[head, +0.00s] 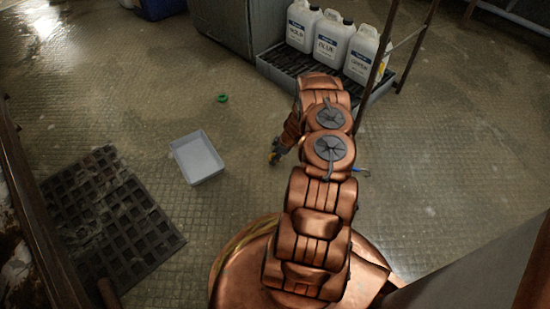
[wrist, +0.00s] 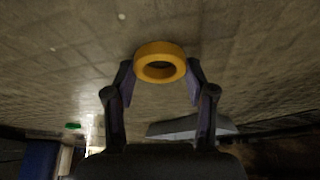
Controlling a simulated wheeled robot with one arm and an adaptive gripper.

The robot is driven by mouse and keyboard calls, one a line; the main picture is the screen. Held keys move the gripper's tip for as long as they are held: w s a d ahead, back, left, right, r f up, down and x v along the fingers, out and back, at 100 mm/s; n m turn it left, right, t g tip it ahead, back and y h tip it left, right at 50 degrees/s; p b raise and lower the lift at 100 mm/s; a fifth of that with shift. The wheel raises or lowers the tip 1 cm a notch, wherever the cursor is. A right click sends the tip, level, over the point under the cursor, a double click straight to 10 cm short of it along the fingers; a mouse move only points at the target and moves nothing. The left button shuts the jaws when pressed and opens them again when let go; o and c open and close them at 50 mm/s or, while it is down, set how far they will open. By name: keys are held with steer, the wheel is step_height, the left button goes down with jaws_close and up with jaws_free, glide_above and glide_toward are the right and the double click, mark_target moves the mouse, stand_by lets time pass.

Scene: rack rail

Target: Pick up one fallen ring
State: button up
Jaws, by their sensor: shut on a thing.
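A yellow ring (wrist: 160,50) is between the fingertips of my gripper (wrist: 160,74) in the wrist view, and the gripper is shut on it. In the head view my gripper (head: 274,155) is low over the floor at the left of my arm, with a small bit of yellow at its tip. A green ring (head: 222,98) lies flat on the floor beyond the tray; it also shows small in the wrist view (wrist: 73,126). A small blue piece (head: 362,170) shows at the right of my arm, mostly hidden, and I cannot tell what it is.
A shallow grey tray (head: 176,158) stands on the floor left of my gripper. A dark grate mat (head: 172,240) lies at the lower left. White jugs (head: 332,42) stand on a dark rack at the back, beside a metal post (head: 376,67). Floor between tray and gripper is clear.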

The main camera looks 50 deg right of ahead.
steer(key=shift+r, duration=0.1)
steer(key=shift+r, duration=0.3)
step_height(320, 180, up, 3)
steer(key=shift+a+r+p, duration=0.15)
steer(key=shift+p, duration=1.05)
steer(key=s+a+p, duration=0.1)
steer(key=s+a, duration=0.2)
steer(key=s+a+p, duration=0.1)
steer(key=s+a, duration=0.3)
steer(key=s+a+r+p, duration=0.1)
steer(key=s+a+p, duration=0.1)
steer(key=s+a, duration=0.2)
steer(key=shift+a, duration=0.1)
